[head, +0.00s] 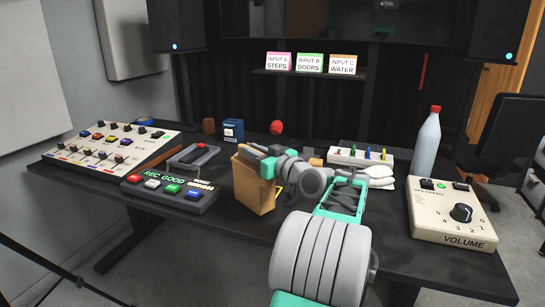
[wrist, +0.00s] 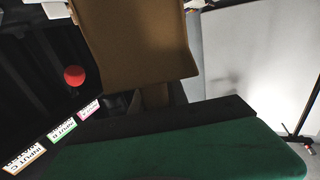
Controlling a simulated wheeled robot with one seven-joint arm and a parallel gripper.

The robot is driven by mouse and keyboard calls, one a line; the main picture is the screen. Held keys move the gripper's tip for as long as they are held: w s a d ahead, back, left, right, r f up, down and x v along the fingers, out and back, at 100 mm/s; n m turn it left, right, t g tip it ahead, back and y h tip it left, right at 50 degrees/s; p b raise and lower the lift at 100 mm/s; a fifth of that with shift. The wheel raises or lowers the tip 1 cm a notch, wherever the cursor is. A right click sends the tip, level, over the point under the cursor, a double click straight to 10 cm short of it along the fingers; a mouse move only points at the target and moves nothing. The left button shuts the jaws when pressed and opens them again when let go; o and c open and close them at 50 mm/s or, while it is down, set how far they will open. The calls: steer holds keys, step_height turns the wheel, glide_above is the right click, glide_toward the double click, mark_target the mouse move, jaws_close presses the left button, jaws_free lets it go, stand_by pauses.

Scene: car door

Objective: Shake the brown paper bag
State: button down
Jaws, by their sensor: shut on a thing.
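The brown paper bag (head: 252,186) stands upright in the middle of the desk in the head view, partly hidden by my arm. My gripper (head: 264,160) is at its top edge, shut on the bag. In the wrist view the bag (wrist: 140,45) fills the upper middle, close to the camera. A dark green surface (wrist: 180,150) lies across the bottom of that view. The fingertips are hard to make out. I cannot tell whether the bag's base touches the desk.
Left of the bag are a button box (head: 170,192) and a mixer (head: 110,142). To the right are white gloves (head: 372,175), a plastic bottle (head: 426,143) and a volume box (head: 460,215). A red ball (head: 276,127) is behind. The desk's front edge (head: 225,225) is close.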

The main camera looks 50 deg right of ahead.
mark_target(242, 161)
steer(key=shift+w+a, duration=1.05)
steer(key=shift+a, duration=0.15)
steer(key=s+d, duration=0.7)
steer(key=d, duration=0.1)
steer(key=w+a+b, duration=0.1)
steer(key=w+a, duration=0.2)
steer(key=a, duration=0.1)
steer(key=w+a+b, duration=0.2)
steer(key=w+a, duration=0.2)
steer(key=shift+d, duration=0.1)
